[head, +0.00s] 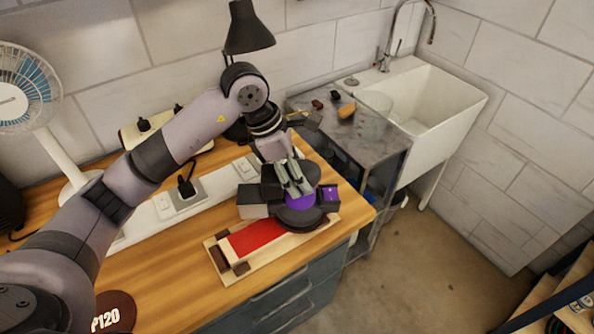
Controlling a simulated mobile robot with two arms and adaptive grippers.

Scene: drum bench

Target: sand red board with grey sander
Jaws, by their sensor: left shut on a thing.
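The red board (255,237) lies in a light wooden frame with dark brown corner blocks (232,278) near the front edge of the bench. The grey sander (303,217) has a dark round base and purple parts. It is over the right end of the board and hides that end. I cannot tell whether its pad touches the board. My left gripper (294,188) comes from above and is shut on the sander. My right gripper is not in view.
A dark disc marked P120 (106,313) lies at the front left of the wooden bench (160,283). A power strip (186,198) with a black plug runs behind. A fan (25,95), a black lamp (247,30) and a white sink (435,105) stand around.

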